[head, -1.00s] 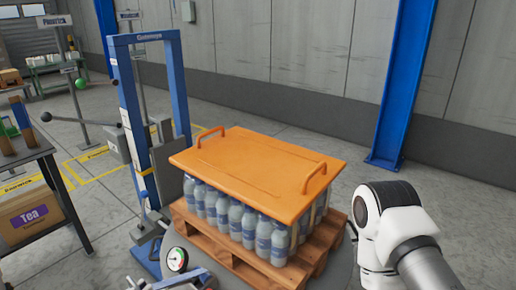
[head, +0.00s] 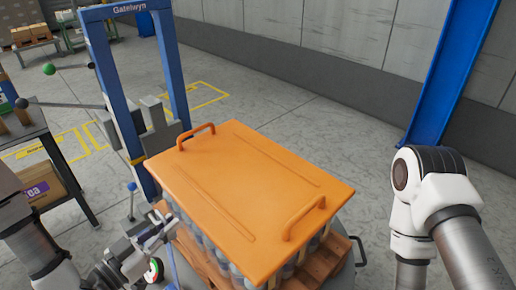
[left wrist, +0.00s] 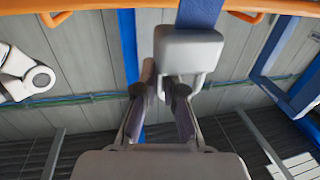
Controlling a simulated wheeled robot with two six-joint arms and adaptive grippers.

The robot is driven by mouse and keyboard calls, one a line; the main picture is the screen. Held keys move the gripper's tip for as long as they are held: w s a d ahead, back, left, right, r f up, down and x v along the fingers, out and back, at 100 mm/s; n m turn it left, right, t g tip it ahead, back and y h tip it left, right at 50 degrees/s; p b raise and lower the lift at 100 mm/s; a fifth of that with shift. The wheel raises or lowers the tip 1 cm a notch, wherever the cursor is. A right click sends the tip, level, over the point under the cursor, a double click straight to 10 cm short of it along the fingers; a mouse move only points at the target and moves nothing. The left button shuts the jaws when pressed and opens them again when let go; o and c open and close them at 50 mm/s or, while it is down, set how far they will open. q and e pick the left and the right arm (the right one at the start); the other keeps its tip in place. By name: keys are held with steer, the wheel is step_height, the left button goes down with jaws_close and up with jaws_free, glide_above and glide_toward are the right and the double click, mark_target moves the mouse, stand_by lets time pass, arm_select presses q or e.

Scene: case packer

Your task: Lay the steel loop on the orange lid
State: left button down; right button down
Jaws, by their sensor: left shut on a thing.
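The orange lid (head: 245,190) lies flat on top of the bottle stack, with a raised handle at each end. Its edge and handles also show along the top of the left wrist view (left wrist: 100,8). My left gripper (head: 158,232) is low beside the lid's left edge, apart from it. In the left wrist view its fingers (left wrist: 163,92) are shut on a small pale piece, the steel loop (left wrist: 164,86), mostly hidden between them. A grey block (left wrist: 188,50) on a blue post is right beside the fingertips. My right gripper is out of view.
A blue frame machine (head: 92,75) stands behind the lid at the left. Bottles on a wooden pallet (head: 335,255) stand under the lid. A dark table (head: 25,132) is at the far left. My right arm is at the right; the lid top is bare.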

arm_select(q)
steer(key=b+x, duration=0.2)
steer(key=x, duration=0.2)
steer(key=b+x, duration=0.1)
steer(key=x, duration=0.3)
steer(key=b+x, duration=0.2)
steer(key=x, duration=0.1)
steer(key=shift+w+d+r+b, duration=0.25)
steer(key=shift+w+r+b, duration=0.05)
steer(key=shift+r+b, duration=0.05)
steer(key=x, duration=0.4)
steer(key=shift+w+d+p, duration=0.15)
steer(key=shift+w+p, duration=0.15)
steer(key=shift+w, duration=0.05)
steer(key=shift+w+d, duration=0.1)
steer(key=shift+w, duration=0.05)
steer(key=shift+f, duration=0.25)
steer(key=c, duration=1.3)
jaws_free()
